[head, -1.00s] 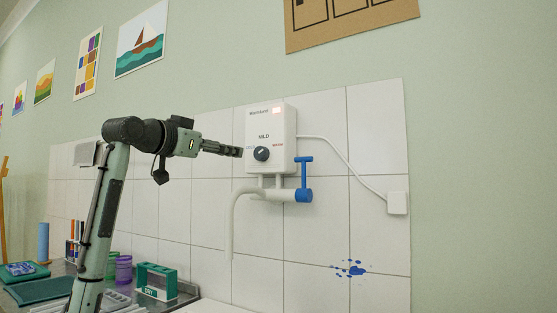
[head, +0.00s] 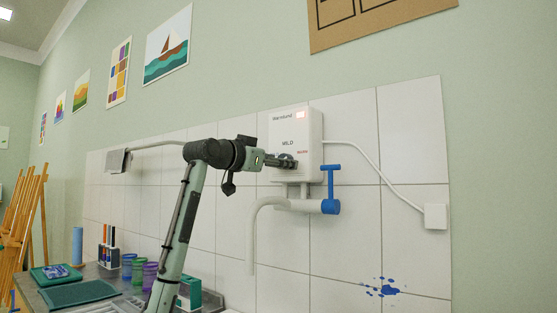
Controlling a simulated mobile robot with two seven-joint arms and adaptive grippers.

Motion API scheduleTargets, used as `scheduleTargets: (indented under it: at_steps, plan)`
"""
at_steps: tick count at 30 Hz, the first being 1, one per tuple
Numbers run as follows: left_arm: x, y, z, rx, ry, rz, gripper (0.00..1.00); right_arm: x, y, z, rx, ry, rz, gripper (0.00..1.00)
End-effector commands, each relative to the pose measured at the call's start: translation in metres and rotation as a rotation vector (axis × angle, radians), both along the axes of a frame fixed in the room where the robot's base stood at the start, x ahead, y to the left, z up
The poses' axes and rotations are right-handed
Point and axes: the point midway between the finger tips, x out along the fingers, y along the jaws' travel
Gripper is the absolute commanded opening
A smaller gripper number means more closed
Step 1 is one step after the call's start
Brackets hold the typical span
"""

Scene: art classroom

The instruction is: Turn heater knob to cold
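The white water heater (head: 310,135) hangs on the tiled wall, with a lit red display at its upper right and the word MILD on its front. Its dark knob (head: 287,157) sits low on the front, at the left, and is mostly covered by my gripper, so its pointer cannot be read. My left gripper (head: 285,162) reaches in from the left with its fingertips at the knob, apparently touching or overlapping it. Whether the fingers are closed on it is unclear. My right gripper is out of view.
A blue-handled tap (head: 331,190) and white spout pipe (head: 251,235) hang below the heater. A cable runs right to a white wall box (head: 436,216). Cups, a green tray (head: 80,293) and other art supplies stand on the counter at lower left. Easels (head: 25,215) stand at far left.

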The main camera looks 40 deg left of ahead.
Motion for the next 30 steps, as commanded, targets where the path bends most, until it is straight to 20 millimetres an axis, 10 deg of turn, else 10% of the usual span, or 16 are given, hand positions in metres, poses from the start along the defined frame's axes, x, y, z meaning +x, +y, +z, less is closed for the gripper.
scheduleTargets:
  at_steps: [8, 20, 30]
  plan:
    - [0.0014, 0.0000, -0.0002, 0.001, 0.000, 0.000, 0.55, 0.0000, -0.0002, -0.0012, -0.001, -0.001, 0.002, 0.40]
    - [0.0011, 0.0001, -0.0003, 0.001, 0.000, 0.000, 0.07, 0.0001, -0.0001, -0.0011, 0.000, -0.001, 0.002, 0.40]
    - [0.0012, -0.0003, -0.0004, -0.053, -0.006, 0.000, 0.07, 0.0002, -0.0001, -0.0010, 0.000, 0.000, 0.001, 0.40]
